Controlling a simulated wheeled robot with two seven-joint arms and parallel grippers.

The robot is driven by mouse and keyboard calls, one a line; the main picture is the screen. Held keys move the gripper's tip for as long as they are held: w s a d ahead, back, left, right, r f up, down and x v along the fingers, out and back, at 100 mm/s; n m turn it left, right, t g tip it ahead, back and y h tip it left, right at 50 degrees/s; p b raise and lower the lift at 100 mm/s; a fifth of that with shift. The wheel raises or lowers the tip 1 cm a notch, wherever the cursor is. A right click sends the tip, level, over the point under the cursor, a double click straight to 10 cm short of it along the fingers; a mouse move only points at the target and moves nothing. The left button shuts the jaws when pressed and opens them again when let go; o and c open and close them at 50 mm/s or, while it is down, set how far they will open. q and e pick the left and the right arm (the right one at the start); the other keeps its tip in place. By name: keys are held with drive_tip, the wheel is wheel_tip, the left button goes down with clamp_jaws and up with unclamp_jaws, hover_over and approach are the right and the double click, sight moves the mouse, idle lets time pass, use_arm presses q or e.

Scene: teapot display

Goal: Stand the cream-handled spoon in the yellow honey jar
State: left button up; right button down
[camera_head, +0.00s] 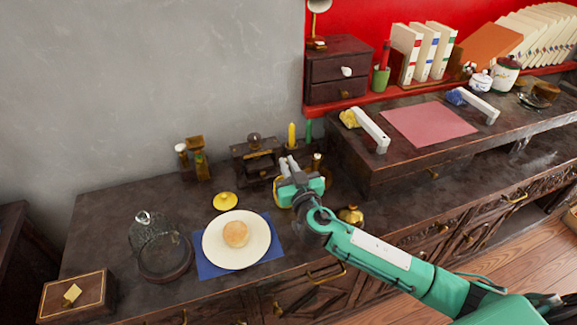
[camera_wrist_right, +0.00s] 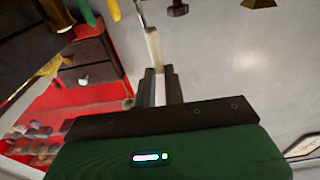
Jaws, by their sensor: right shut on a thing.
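My right gripper (camera_head: 290,168) is over the dark cabinet top, seen from above and partly blocking what lies below it. In the right wrist view its two dark fingers (camera_wrist_right: 157,80) are shut on the cream-handled spoon (camera_wrist_right: 153,48). The cream handle sticks out beyond the fingertips, and a thin metal part continues toward the top edge, where it is cut off. The yellow honey jar (camera_head: 279,192) shows only as a yellow edge beside the gripper; the gripper hides most of it. I cannot tell whether the spoon is inside the jar. My left gripper is out of view.
A yellow lid (camera_head: 225,201) lies left of the gripper. A cream plate (camera_head: 215,252) with a bun is on a blue mat. A glass dome (camera_head: 153,232) stands further left. A gold pot (camera_head: 351,216) is close right of my wrist. Bottles and a dark stand (camera_head: 243,152) are behind.

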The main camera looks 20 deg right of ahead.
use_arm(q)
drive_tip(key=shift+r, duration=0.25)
use_arm(e)
drive_tip(key=c, duration=1.4)
unclamp_jaws()
drive_tip(key=shift+s+f, duration=0.15)
drive_tip(key=shift+s, duration=0.05)
use_arm(q)
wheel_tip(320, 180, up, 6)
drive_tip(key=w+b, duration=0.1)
drive_tip(key=b, duration=0.1)
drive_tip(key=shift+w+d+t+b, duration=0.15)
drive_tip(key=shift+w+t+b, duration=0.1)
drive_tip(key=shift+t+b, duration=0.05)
use_arm(e)
drive_tip(key=s+f, duration=0.1)
drive_tip(key=s, duration=1.2)
drive_tip(key=shift+s+d, duration=0.15)
drive_tip(key=shift+d, duration=0.1)
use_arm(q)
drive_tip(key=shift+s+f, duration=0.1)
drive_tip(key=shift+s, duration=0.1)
